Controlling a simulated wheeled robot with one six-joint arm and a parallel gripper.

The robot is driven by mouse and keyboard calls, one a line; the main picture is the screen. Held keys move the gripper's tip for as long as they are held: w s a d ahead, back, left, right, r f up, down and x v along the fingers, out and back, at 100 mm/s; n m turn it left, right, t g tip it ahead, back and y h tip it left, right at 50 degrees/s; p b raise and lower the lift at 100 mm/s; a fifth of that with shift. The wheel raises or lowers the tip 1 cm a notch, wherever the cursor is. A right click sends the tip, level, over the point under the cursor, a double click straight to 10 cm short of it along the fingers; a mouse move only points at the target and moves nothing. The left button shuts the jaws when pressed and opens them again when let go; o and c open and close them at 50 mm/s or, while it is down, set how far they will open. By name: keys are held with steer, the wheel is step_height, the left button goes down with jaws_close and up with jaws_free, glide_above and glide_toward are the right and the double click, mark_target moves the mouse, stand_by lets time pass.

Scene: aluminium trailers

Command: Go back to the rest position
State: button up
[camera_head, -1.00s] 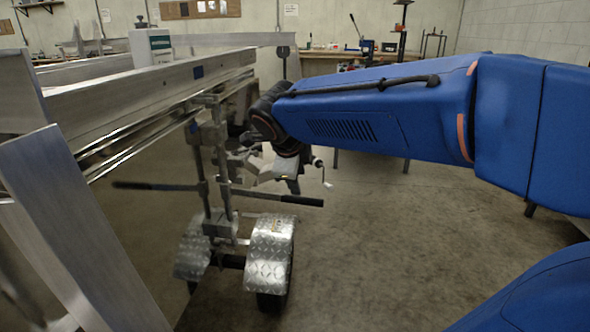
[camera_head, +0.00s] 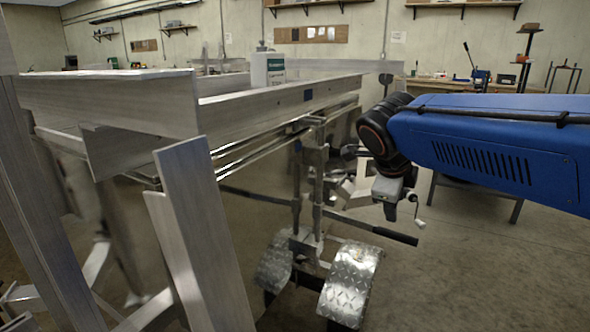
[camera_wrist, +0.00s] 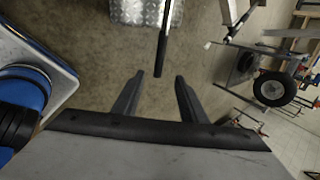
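My gripper (camera_wrist: 159,75) is open in the wrist view, its two dark fingers apart with nothing held between them. The black end of a bar (camera_wrist: 160,55) shows just beyond the fingertips, and I cannot tell how far off it is. In the head view my blue arm reaches in from the right, and my gripper (camera_head: 390,208) points down at its end. It hangs near the aluminium trailer (camera_head: 330,95) and above the black-gripped end of a handle bar (camera_head: 395,235). The fingers are too small there to make out clearly.
Diamond-plate fenders (camera_head: 350,280) sit low under the trailer. Aluminium uprights (camera_head: 205,235) are close at left. A workbench (camera_head: 430,85) stands behind. Floor at right is open. A wheel (camera_wrist: 272,88) shows in the wrist view.

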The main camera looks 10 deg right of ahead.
steer(key=s+a+f+n+y, duration=0.2)
steer(key=s+f+n, duration=0.5)
steer(key=n, duration=0.6)
steer(key=s+a+f+n+y, duration=0.2)
steer(key=s+f+n, duration=0.5)
steer(key=s+n, duration=0.3)
steer(key=shift+s+a+f+n+y, duration=0.15)
steer(key=shift+a+f+n+y, duration=0.15)
steer(key=shift+n, duration=1.5)
